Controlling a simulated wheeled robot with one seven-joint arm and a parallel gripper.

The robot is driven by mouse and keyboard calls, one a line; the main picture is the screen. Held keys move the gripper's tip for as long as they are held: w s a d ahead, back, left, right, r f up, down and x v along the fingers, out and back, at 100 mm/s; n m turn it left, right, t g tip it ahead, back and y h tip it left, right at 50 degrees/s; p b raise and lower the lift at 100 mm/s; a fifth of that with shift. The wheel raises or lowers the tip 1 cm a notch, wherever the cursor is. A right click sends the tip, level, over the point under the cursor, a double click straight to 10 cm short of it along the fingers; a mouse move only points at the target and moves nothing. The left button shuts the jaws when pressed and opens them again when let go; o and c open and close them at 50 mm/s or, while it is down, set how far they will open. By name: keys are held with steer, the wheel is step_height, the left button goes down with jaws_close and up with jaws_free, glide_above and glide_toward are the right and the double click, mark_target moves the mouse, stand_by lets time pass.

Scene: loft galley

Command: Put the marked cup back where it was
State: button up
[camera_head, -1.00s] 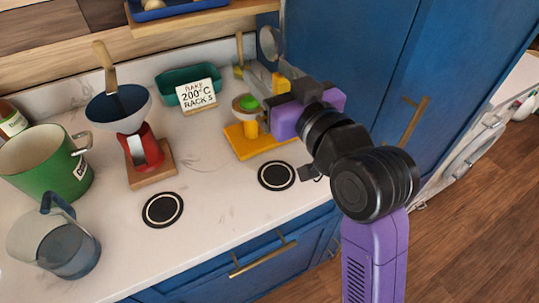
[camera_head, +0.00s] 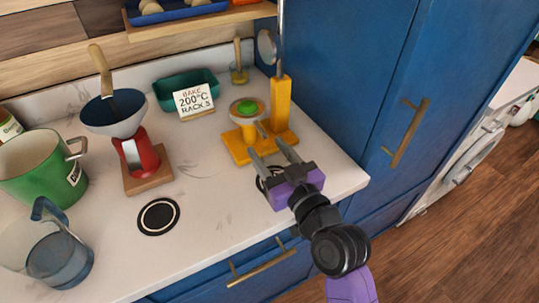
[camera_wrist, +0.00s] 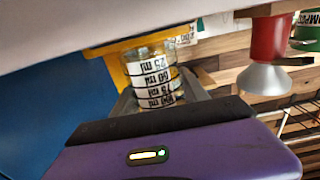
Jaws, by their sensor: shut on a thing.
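The marked cup (camera_wrist: 152,75) is a clear glass with black-lined white bands that carry ml numbers. It shows in the wrist view between the two fingers of my gripper, which is shut on it. In the head view my gripper (camera_head: 268,147) is low over the counter's front right, just in front of the yellow press; the clear cup cannot be made out there. A black ring mark (camera_head: 262,183) on the counter is partly hidden behind my gripper. A second black ring mark (camera_head: 158,216) with a pale circle lies bare to the left.
The yellow press (camera_head: 238,146) with a green fruit on top stands just behind my gripper. A red grinder (camera_head: 140,152), a card (camera_head: 194,101), a teal dish (camera_head: 181,84), a green pot (camera_head: 38,172) and a clear jug (camera_head: 60,260) stand left. A blue cabinet (camera_head: 345,70) rises right.

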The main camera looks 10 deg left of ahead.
steer(key=shift+f, duration=0.4)
steer(key=shift+f, duration=0.1)
steer(key=shift+f, duration=0.15)
steer(key=o, duration=1.4)
steer(key=shift+r, duration=0.3)
steer(key=shift+s+d+f, duration=0.15)
steer(key=shift+s, duration=0.1)
steer(key=b+v, duration=0.2)
steer(key=v, duration=0.8)
steer(key=shift+s+d, duration=0.45)
steer(key=shift+s, duration=0.15)
